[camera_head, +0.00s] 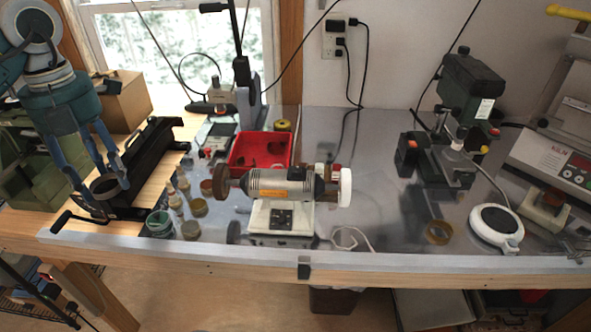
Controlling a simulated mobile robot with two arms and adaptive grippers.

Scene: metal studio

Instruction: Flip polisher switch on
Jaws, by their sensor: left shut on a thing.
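The polisher (278,184) stands near the front edge of the bench, left of centre. It has a silver motor body, a brown wheel on its left and a white wheel on its right. Its pale base carries a dark switch plate (282,219) facing forward; the switch position is too small to tell. My left gripper (108,186) is at the far left, well apart from the polisher, pointing down over the bench. Its fingers are shut on a dark round thing (104,187), which they partly hide. My right gripper is not in view.
Small jars (191,229) stand between my left gripper and the polisher. A red tray (261,150) is behind the polisher. A white cable lies to its right. A green drill press (470,85) and a round white device (496,227) are farther right.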

